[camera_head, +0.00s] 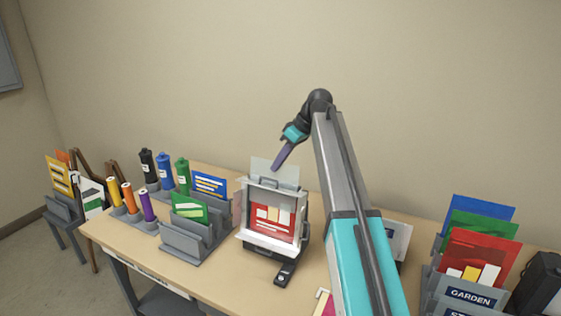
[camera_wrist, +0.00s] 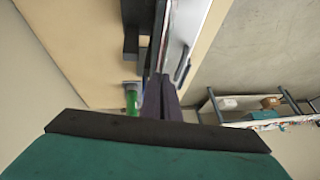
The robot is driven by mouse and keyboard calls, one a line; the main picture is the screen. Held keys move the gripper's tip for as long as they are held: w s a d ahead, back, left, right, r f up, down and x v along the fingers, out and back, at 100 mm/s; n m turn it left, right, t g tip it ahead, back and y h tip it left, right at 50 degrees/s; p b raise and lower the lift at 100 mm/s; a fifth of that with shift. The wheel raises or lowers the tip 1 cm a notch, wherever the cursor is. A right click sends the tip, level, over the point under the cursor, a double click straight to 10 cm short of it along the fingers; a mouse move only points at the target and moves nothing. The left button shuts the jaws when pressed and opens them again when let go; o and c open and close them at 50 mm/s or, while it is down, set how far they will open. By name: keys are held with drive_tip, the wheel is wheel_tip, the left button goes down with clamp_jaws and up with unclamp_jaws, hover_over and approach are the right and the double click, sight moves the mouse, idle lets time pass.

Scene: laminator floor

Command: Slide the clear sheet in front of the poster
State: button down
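The red poster (camera_head: 272,222), with pale blocks and white lines, stands upright in a grey-white frame (camera_head: 250,200) on the bench. The clear sheet (camera_head: 262,166) is a pale see-through panel rising above the frame's top. Its lower part is hidden by the frame or shows too faintly to trace. My gripper (camera_head: 275,167) reaches down to the sheet's upper part, its purple fingers close together and seemingly pinching it. In the wrist view the fingers (camera_wrist: 161,97) are together, in line with an upright panel seen edge-on. The exact contact is hard to see.
Left of the frame are a grey card rack (camera_head: 187,245) with a green card, and several coloured bottles (camera_head: 165,172). A grey rack (camera_head: 470,293) with coloured sheets stands at the right, beside a black box (camera_head: 541,285). A small black device (camera_head: 287,272) lies before the frame.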

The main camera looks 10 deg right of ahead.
drive_tip(key=shift+s+a+f+b, duration=0.1)
drive_tip(key=shift+f+b, duration=0.15)
drive_tip(key=shift+f, duration=0.5)
drive_tip(key=shift+s+a+f+b, duration=0.1)
drive_tip(key=shift+f+b, duration=0.15)
drive_tip(key=shift+f, duration=0.45)
drive_tip(key=c, duration=1.9)
unclamp_jaws()
drive_tip(key=shift+c, duration=0.2)
drive_tip(key=shift+d+r, duration=0.1)
drive_tip(key=shift+d, duration=0.05)
drive_tip(key=b+v, duration=0.4)
drive_tip(key=v, duration=0.9)
drive_tip(key=shift+r, duration=0.3)
drive_tip(key=shift+s, duration=0.15)
